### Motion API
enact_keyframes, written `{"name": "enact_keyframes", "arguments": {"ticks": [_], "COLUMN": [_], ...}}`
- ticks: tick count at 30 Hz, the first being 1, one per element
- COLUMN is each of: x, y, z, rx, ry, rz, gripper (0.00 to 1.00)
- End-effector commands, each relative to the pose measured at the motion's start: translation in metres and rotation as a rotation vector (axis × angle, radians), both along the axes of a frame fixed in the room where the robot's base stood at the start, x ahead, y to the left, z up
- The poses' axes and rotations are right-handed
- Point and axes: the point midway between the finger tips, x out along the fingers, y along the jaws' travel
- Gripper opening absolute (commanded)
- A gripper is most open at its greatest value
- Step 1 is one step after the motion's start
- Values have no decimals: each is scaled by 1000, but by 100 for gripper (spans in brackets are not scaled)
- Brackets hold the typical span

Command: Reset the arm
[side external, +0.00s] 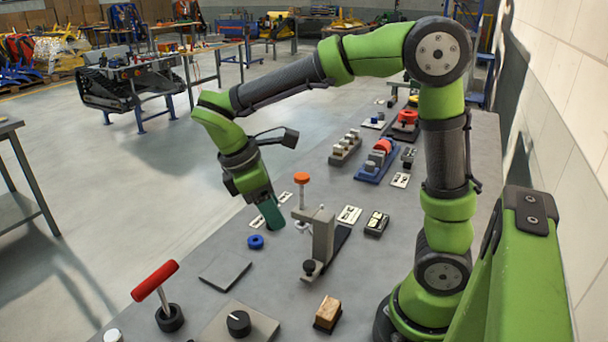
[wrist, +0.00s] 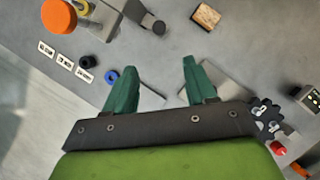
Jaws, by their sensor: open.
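My gripper (side external: 270,217) hangs over the bench at the end of my bent green arm, its teal fingers pointing down. In the wrist view its two fingers (wrist: 158,75) are spread apart, with nothing between them but bare bench and part of a flat grey plate behind. A blue ring (side external: 256,242) lies on the bench close to the fingertips in the side view. The ring also shows just left of the left finger in the wrist view (wrist: 112,76). The fingers appear clear of the bench and of the objects, though the exact height is hard to tell.
A grey upright fixture (side external: 322,240) and an orange-topped post (side external: 301,178) stand right of my gripper. A red-handled lever (side external: 155,281), a flat grey plate (side external: 225,270), a black dial (side external: 239,323) and a wooden block (side external: 327,313) are nearer the camera. Blue-based fixtures (side external: 376,168) stand farther back.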

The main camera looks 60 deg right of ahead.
Motion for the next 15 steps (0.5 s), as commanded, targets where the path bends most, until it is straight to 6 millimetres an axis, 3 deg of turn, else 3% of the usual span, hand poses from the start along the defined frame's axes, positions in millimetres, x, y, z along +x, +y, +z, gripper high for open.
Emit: {"name": "enact_keyframes", "arguments": {"ticks": [6, 15], "x": [-3, -32], "y": [8, 16], "z": [-14, 5], "rx": [45, 301], "ry": [-149, -534], "rz": [-201, -725], "gripper": [56, 56]}}
